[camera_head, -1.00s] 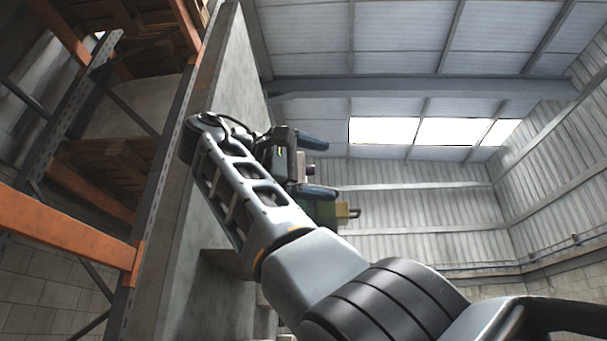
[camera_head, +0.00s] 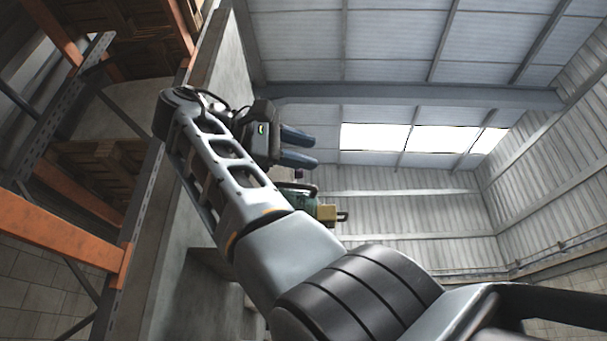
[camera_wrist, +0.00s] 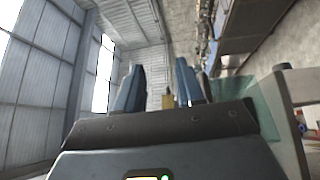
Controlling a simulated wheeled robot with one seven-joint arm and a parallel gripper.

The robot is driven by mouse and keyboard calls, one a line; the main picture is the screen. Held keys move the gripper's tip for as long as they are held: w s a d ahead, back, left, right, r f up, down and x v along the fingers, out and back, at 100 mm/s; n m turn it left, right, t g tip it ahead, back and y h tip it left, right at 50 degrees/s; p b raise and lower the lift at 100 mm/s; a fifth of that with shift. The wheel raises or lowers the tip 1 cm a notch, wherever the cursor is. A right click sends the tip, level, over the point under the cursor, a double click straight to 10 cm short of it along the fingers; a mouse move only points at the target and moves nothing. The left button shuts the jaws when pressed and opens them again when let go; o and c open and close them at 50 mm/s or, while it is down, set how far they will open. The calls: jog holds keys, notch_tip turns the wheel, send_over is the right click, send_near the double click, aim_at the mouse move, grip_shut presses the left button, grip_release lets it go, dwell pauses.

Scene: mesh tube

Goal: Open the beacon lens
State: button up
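My gripper (camera_head: 312,151) is raised in the head view, its two blue-grey fingers pointing right. In the wrist view the fingers (camera_wrist: 158,85) stand apart with nothing held between them. A green body (camera_head: 296,196) with a yellow block (camera_head: 327,213) and a small dark handle sits just below and right of my gripper in the head view. My arm partly hides it. I cannot clearly tell which part is the beacon lens.
A teal, partly see-through panel (camera_wrist: 258,105) lies close at the right in the wrist view, beside a grey frame (camera_wrist: 287,115). A concrete wall (camera_head: 180,240) and orange racking (camera_head: 60,235) stand at the left. Open air lies to the right.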

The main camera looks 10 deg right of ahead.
jog(key=shift+s+a+f+b, duration=0.35)
jog(key=shift+s+a+b, duration=0.2)
jog(key=shift+s+a, duration=0.3)
jog(key=shift+s+a+f+b, duration=0.35)
jog(key=shift+s+a+b, duration=0.2)
jog(key=shift+s+a, duration=0.25)
jog(key=shift+d, duration=0.15)
jog(key=shift+c, duration=0.4)
